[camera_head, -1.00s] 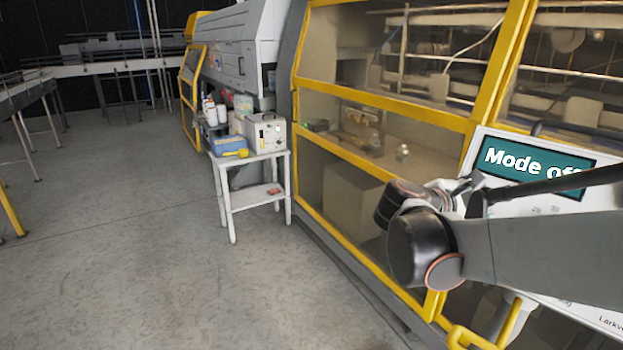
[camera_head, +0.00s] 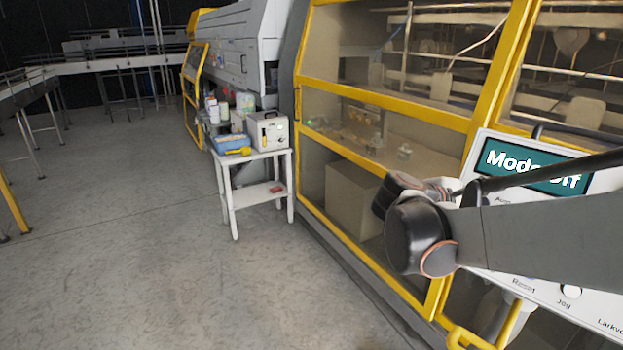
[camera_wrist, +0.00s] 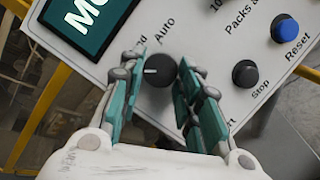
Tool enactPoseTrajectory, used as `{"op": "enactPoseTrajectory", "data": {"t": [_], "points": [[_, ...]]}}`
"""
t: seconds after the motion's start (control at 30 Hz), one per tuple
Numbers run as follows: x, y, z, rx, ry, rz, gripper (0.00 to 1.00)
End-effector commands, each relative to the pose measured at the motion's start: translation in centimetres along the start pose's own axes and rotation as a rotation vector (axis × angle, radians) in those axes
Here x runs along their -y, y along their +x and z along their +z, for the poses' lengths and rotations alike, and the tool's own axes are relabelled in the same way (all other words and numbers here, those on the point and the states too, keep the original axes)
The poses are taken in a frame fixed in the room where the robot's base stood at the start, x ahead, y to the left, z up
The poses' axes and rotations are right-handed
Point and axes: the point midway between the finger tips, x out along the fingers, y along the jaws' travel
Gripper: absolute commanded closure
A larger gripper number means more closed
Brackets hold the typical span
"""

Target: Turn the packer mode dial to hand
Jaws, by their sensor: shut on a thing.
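The mode dial (camera_wrist: 159,71) is a round black knob with a white pointer line, in the wrist view. The line points toward the left of that picture. The label "Auto" and part of another label ending in "nd" show beside it. My gripper (camera_wrist: 161,62) has its teal-padded fingers on either side of the dial and is shut on it. The packer's screen (camera_head: 533,172) reads "Mode off", partly covered by my arm in the head view; its corner also shows in the wrist view (camera_wrist: 88,22). In the head view my arm hides the dial.
On the same white panel are a black Stop button (camera_wrist: 245,73) and a blue Reset button (camera_wrist: 285,28), to the right of the dial. The yellow-framed guard (camera_head: 385,97) stands behind. A small white cart (camera_head: 256,160) stands at left; the floor is open.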

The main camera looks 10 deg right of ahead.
Motion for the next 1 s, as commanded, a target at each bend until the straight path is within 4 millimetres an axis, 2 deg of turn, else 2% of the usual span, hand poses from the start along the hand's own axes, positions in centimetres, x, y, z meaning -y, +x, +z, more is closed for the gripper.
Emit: {"op": "enactPoseTrajectory", "data": {"t": [0.6,1.0], "points": [[-0.63,0.03,0.01,0.023,0.475,-0.160,0.93],[-0.59,0.04,0.08,0.029,0.599,-0.199,0.93]]}}
